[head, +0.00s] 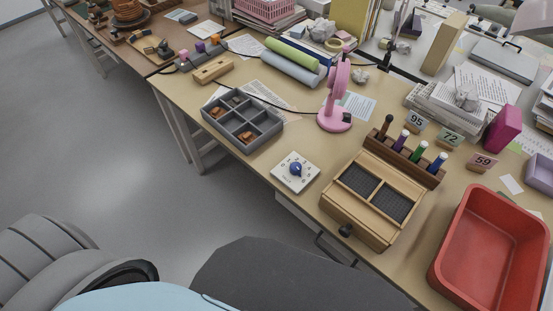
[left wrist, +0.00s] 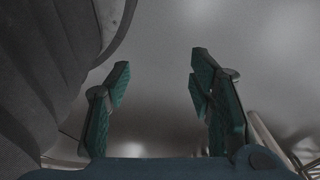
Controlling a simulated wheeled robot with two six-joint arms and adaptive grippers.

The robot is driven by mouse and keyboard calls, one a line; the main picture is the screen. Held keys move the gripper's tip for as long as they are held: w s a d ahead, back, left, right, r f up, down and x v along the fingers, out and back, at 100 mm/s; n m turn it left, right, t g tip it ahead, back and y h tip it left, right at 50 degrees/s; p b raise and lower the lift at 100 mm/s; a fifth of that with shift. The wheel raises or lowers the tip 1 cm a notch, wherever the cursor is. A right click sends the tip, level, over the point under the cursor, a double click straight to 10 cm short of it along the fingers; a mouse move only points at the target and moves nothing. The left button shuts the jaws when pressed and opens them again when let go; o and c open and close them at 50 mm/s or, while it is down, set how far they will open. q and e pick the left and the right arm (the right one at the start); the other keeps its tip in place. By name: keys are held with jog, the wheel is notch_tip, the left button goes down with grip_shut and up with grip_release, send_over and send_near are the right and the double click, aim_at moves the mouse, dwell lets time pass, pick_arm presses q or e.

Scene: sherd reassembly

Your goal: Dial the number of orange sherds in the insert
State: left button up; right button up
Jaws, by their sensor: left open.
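The grey insert (head: 222,134) with four compartments lies on the desk in the head view. Orange-brown sherds show in its left compartment (head: 217,113) and its front compartment (head: 245,136). Small brownish pieces, too small to tell apart, show in the back compartment; the right one looks empty. The dial is a white square plate (head: 284,181) with a blue knob (head: 296,169) and marks around it, right of the insert. The mark the knob points to is too small to read. My left gripper (left wrist: 160,75) is open and empty above the floor, away from the desk.
A pink fan (head: 335,118) stands behind the dial. A wooden box (head: 345,215) with dark mesh panels is right of it, below a marker rack (head: 400,158) and number cards. A red bin (head: 450,258) is at the right. Bare desk lies between insert and dial.

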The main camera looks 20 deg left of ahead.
pick_arm(q)
jog(key=w+r+t+p, duration=0.1)
jog(key=w+r+p, duration=0.1)
jog(key=w+r, duration=0.85)
pick_arm(e)
notch_tip(320, 180, up, 5)
jog(key=p, duration=0.2)
pick_arm(q)
notch_tip(320, 180, up, 33)
jog(key=m+g, duration=0.2)
jog(key=m, duration=0.7)
send_over(296, 166)
jog(key=shift+h, duration=0.3)
notch_tip(296, 166, down, 14)
jog(key=b, duration=0.4)
jog(key=shift+r+b, duration=0.15)
jog(key=shift+b, duration=0.2)
pick_arm(e)
jog(key=f, duration=0.2)
jog(key=s+f, duration=0.1)
jog(key=f, duration=0.2)
jog(key=shift+a, duration=0.1)
pick_arm(q)
jog(key=shift+c, duration=0.5)
grip_shut()
